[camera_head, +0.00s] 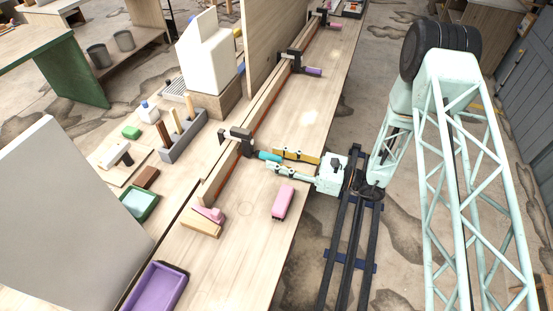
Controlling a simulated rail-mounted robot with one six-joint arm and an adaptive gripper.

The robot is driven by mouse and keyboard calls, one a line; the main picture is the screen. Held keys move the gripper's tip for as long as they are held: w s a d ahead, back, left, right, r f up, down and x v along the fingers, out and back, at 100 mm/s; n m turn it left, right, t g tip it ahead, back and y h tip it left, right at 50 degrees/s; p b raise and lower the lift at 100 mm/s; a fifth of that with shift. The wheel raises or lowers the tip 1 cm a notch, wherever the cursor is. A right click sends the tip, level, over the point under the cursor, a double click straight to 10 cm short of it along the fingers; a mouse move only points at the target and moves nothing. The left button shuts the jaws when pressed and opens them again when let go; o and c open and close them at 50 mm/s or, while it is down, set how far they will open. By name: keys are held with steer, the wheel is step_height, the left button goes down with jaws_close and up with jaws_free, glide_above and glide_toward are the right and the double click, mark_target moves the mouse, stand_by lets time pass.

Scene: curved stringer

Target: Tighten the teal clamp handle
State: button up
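The teal clamp handle (270,156) sticks out to the right from a dark clamp (240,141) on the long wooden stringer. My pale mint gripper (273,166) reaches in from the right, low over the bench. Its fingertips are close to the handle, just below it in the picture. I cannot tell whether they touch it. A yellow-orange piece with dark parts (297,154) lies alongside the fingers and partly hides how far apart they are.
Further clamps have a purple handle (313,71) and a pink handle (334,26). A pink and wooden tool (207,218) and a purple tray (157,290) are at lower left. The bench's right side is mostly clear.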

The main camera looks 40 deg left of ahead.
steer(key=shift+a, duration=0.15)
steer(key=shift+c, duration=0.2)
steer(key=c, duration=0.8)
steer(key=shift+m, duration=0.4)
steer(key=m, duration=0.5)
steer(key=shift+m+p, duration=0.35)
steer(key=shift+m, duration=0.05)
steer(key=m+p, duration=0.1)
steer(key=m, duration=0.4)
steer(key=shift+m, duration=0.4)
